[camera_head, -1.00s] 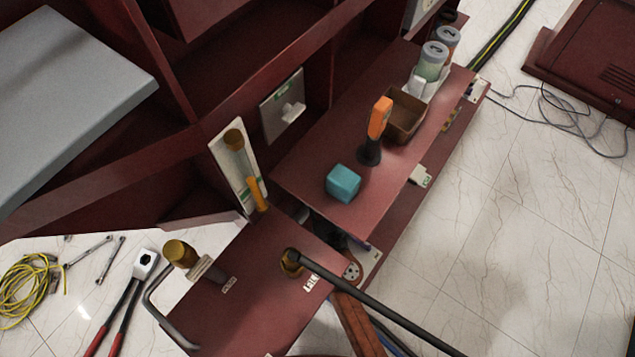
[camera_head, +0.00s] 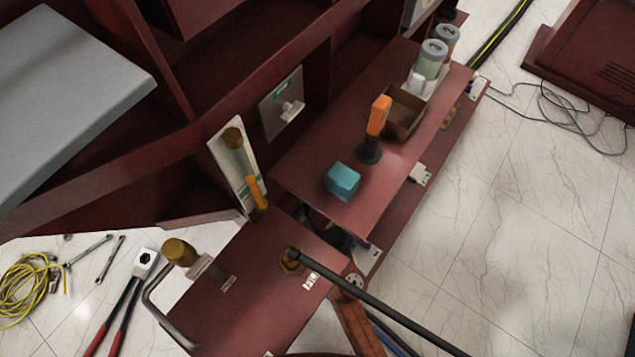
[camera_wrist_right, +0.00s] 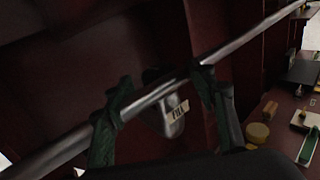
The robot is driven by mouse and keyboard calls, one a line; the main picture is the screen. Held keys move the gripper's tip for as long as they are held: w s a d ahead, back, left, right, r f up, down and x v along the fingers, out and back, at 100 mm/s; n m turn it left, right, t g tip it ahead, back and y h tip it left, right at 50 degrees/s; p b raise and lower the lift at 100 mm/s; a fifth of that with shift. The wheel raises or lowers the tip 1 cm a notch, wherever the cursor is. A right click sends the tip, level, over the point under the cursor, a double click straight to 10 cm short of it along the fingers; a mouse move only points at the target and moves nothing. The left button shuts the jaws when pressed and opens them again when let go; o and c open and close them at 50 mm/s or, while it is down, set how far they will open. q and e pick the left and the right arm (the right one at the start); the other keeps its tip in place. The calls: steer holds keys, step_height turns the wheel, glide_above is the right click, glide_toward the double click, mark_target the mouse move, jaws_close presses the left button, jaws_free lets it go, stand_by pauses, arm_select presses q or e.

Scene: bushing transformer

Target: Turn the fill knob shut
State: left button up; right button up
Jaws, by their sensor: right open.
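In the right wrist view, a grey metal piece (camera_wrist_right: 168,122) hangs at a long silver pipe and carries a pale yellow label (camera_wrist_right: 178,111) with dark letters. The letters are small and seem to read FILL; whether this piece is the fill knob I cannot tell for sure. My right gripper (camera_wrist_right: 160,100) is open, its two dark green fingers on either side of the labelled piece. The silver pipe (camera_wrist_right: 245,38) crosses the fingers diagonally; I cannot tell whether they touch it. My left gripper is in neither current view.
In the head view, a brass knob (camera_head: 292,262) on the red cabinet top has a black rod (camera_head: 385,310) running from it. A brass cap (camera_head: 180,252) stands at left. A teal block (camera_head: 342,181), orange-handled tool (camera_head: 379,118) and brown box (camera_head: 404,112) occupy the shelf.

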steer(key=v, duration=0.8)
steer(key=shift+s, duration=0.3)
steer(key=shift+d, duration=0.1)
